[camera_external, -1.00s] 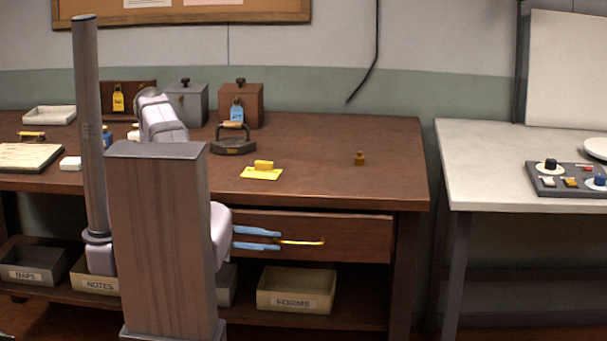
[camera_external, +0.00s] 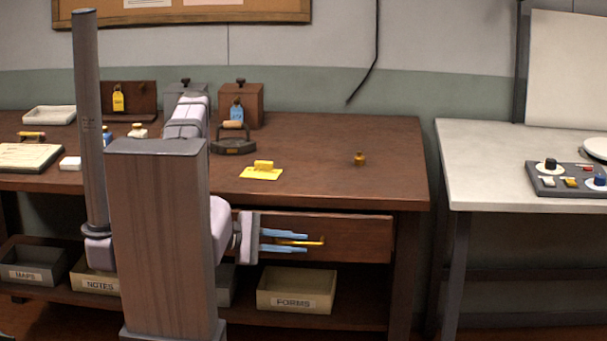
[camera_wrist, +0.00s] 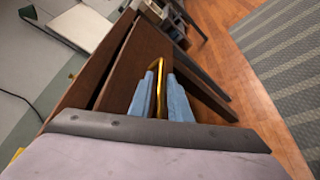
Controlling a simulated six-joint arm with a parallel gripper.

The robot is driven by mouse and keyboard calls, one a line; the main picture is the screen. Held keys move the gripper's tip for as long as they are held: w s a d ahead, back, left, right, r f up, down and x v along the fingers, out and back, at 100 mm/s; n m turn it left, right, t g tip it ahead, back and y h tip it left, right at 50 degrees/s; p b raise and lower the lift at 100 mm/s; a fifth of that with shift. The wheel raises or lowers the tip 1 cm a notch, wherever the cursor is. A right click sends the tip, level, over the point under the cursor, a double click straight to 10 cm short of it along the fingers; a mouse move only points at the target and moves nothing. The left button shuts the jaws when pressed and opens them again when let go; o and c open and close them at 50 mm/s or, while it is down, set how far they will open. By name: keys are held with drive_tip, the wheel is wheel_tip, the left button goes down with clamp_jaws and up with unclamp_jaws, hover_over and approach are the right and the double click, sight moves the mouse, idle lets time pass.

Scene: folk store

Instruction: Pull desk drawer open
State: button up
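The desk drawer (camera_external: 350,236) has a wooden front under the right part of the brown desk's top. I cannot tell whether it is fully closed or stands out slightly. Its brass bar handle (camera_external: 314,243) also shows in the wrist view (camera_wrist: 159,75). My gripper (camera_external: 292,241) has two blue fingers, one above and one below the handle. In the wrist view my gripper (camera_wrist: 159,102) has the handle between its fingers, which look parted around it. Whether either finger touches the handle is unclear. Part of the handle is hidden by the fingers.
A bin labelled FORMS (camera_external: 296,291) stands on the shelf below the drawer. On the desk top (camera_external: 330,140) are a yellow block on a yellow note (camera_external: 261,172), a small brass weight (camera_external: 359,159) and an iron (camera_external: 233,140). A pale table (camera_external: 490,170) stands at the right.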

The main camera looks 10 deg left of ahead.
clamp_jaws()
drive_tip(key=s, duration=0.8)
drive_tip(key=shift+s, duration=0.4)
unclamp_jaws()
drive_tip(key=shift+a, duration=0.1)
